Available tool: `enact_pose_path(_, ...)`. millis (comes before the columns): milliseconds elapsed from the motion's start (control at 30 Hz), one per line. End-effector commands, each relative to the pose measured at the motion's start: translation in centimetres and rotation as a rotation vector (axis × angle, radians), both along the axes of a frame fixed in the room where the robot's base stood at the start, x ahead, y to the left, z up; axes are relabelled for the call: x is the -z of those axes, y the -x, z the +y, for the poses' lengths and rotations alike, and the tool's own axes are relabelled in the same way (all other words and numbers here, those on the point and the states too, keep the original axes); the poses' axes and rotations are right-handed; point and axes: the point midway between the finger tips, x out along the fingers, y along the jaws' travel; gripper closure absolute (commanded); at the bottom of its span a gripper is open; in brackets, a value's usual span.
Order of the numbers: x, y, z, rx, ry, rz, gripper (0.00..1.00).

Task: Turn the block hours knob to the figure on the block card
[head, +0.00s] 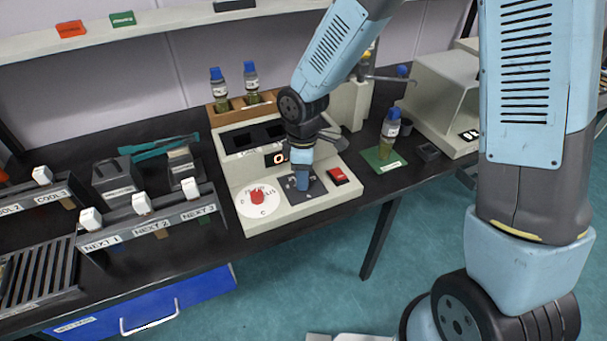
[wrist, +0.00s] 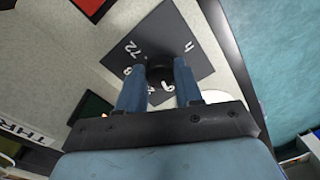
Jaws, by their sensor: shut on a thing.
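The block hours knob appears as a dark round knob (wrist: 160,70) on a dark square plate (wrist: 178,32) with white figures around it. A 72 and what looks like a 4 show beyond the knob; the nearer figures are partly covered by my fingers. My gripper (head: 302,186) points down onto this plate on the front of the pale instrument (head: 318,203). In the wrist view its two blue fingers (wrist: 160,76) are shut on the knob, one on each side. The knob's pointer cannot be made out. I cannot identify the block card in either view.
Left of the plate is a white disc with a red knob (head: 257,196); right is a red switch (head: 338,176). A bottle (head: 390,132) stands on a green mat (head: 376,160). Labelled racks (head: 150,217) stand left.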

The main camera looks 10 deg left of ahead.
Motion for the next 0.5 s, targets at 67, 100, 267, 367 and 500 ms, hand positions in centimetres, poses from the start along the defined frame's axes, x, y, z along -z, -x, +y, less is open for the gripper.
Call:
enact_pose_path(67, -0.07, -0.32, 0.0, 0.009, 0.0, -0.004, 0.96)
enact_pose_path(100, -0.07, -0.35, 0.03, 0.016, 0.0, -0.004, 0.96)
enact_pose_path(267, -0.09, -0.41, 0.1, 0.066, -0.001, -0.005, 0.96)
enact_pose_path(367, -0.1, -0.44, 0.12, 0.12, -0.001, -0.006, 0.96)
enact_pose_path(500, -0.12, -0.43, 0.18, 0.224, -0.003, -0.007, 0.96)
